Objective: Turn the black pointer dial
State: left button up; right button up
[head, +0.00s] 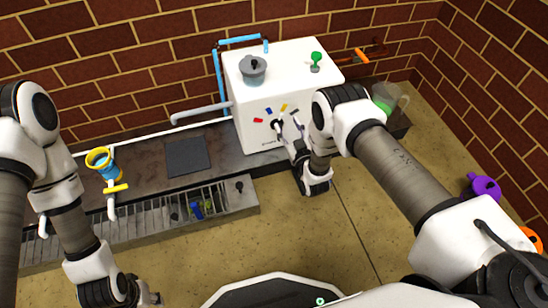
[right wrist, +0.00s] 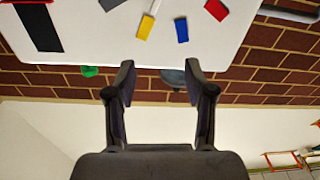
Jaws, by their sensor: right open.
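The white box (head: 252,98) stands on the counter against the brick wall. Its front face carries small red, blue and yellow marks, and a dark part, probably the black pointer dial (head: 276,124), shows below them, partly covered by my gripper. My right gripper (head: 288,126) is at that face, its fingers apart. In the right wrist view my right gripper (right wrist: 160,72) is open with nothing between its fingertips; a dark edge at the top may be the dial (right wrist: 113,4). Contact cannot be told. My left gripper (head: 152,297) is low at the left, its jaws unclear.
A grey-lidded pot (head: 252,68) and a green knob (head: 315,62) are on top of the box. A yellow-rimmed blue cup (head: 101,162) and a dark square plate (head: 187,156) are left of it. A glass jug (head: 387,99) stands right.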

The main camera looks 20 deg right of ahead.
notch_tip(320, 180, down, 9)
jog(key=s+b, duration=0.2)
jog(key=b, duration=0.1)
pick_arm(q)
notch_tip(320, 180, down, 9)
jog(key=b, duration=0.3)
pick_arm(e)
jog(key=w, duration=0.7)
jog(key=shift+w+a+r+g, duration=0.3)
jog(key=shift+w+a+r, duration=0.05)
jog(key=shift+w+a, duration=0.1)
pick_arm(q)
jog(key=shift+d, duration=0.1)
pick_arm(e)
jog(key=shift+c, duration=0.4)
grip_shut()
